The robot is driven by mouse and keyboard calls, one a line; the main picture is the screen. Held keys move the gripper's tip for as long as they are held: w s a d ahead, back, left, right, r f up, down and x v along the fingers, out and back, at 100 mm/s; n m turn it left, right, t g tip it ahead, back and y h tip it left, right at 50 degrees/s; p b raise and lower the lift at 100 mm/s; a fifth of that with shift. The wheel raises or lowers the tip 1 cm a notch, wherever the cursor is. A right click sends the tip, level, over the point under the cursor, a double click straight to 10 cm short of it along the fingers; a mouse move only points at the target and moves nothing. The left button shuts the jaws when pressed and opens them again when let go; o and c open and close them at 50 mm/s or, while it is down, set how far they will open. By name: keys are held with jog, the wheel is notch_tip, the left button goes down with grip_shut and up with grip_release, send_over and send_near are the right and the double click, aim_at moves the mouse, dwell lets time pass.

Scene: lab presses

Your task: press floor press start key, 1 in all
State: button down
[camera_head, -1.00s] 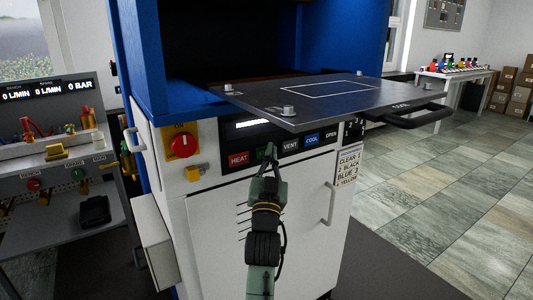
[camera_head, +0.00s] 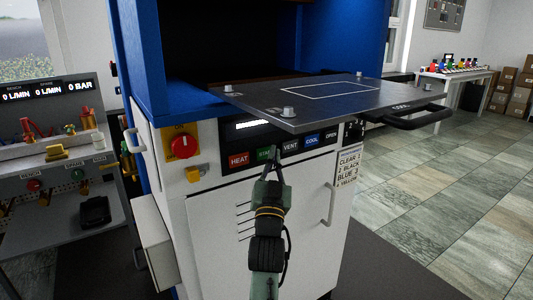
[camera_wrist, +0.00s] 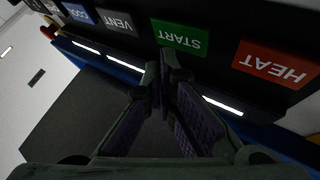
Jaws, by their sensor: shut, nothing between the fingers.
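The floor press (camera_head: 240,230) is a blue and white cabinet with a dark key panel under a pulled-out platen. The green START key (camera_head: 265,154) sits between the red HEAT key (camera_head: 239,159) and the VENT key (camera_head: 290,147). In the wrist view my gripper (camera_wrist: 162,65) points toward the panel. I cannot tell whether the tips touch it.
The dark platen (camera_head: 330,98) juts out above the panel, with a black handle (camera_head: 410,118) at its right. A red rotary knob (camera_head: 183,146) is left of the panel. A door handle (camera_head: 329,204) stands out below right. A bench with gauges (camera_head: 50,150) is at left.

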jog(key=s+d, duration=0.1)
jog(key=s, duration=0.1)
jog(key=s+d, duration=0.2)
jog(key=shift+p, duration=0.35)
jog(key=shift+a, duration=0.1)
dwell(0.6)
